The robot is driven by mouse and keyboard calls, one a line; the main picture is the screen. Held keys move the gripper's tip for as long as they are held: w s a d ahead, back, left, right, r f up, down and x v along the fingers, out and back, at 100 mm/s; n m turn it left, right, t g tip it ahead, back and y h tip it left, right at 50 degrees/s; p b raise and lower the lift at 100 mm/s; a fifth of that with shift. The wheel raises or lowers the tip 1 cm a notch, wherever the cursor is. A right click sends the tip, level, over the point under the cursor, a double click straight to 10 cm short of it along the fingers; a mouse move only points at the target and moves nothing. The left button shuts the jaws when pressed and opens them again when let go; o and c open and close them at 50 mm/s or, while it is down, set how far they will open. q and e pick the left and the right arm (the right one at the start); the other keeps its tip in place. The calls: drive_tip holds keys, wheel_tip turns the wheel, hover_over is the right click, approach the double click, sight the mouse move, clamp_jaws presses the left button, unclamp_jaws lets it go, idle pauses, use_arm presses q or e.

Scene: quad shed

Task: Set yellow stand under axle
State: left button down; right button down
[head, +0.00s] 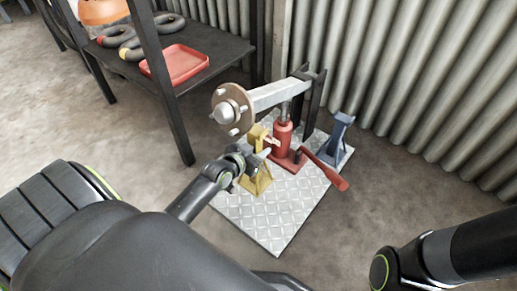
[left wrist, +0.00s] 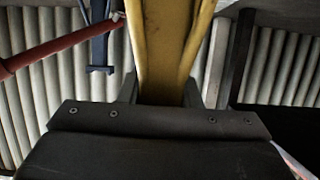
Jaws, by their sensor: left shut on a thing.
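The yellow stand (head: 256,178) is on or just above the metal checker plate (head: 262,217), below the axle's hub end; I cannot tell whether its feet touch. My left gripper (head: 257,156) is shut on the stand, which fills the space between the fingers in the left wrist view (left wrist: 168,50). The grey axle (head: 279,93) ends at the left in a round hub (head: 228,112) with studs. A red bottle jack (head: 283,137) stands beneath the axle beam. My right gripper is out of view; only its arm shows at lower right.
A blue stand (head: 338,137) is at the plate's right corner. The red jack handle (head: 328,170) sticks out to the right, near the yellow stand. A dark shelf (head: 196,72) with a red tray (head: 174,64) is at upper left. A corrugated wall (head: 420,85) closes the back.

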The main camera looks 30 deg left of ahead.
use_arm(q)
drive_tip(key=shift+w+r, duration=0.1)
drive_tip(key=shift+r, duration=0.1)
drive_tip(key=c, duration=1.4)
unclamp_jaws()
drive_tip(key=shift+f, duration=0.25)
drive_tip(key=shift+c, duration=0.2)
drive_tip(key=o, duration=0.4)
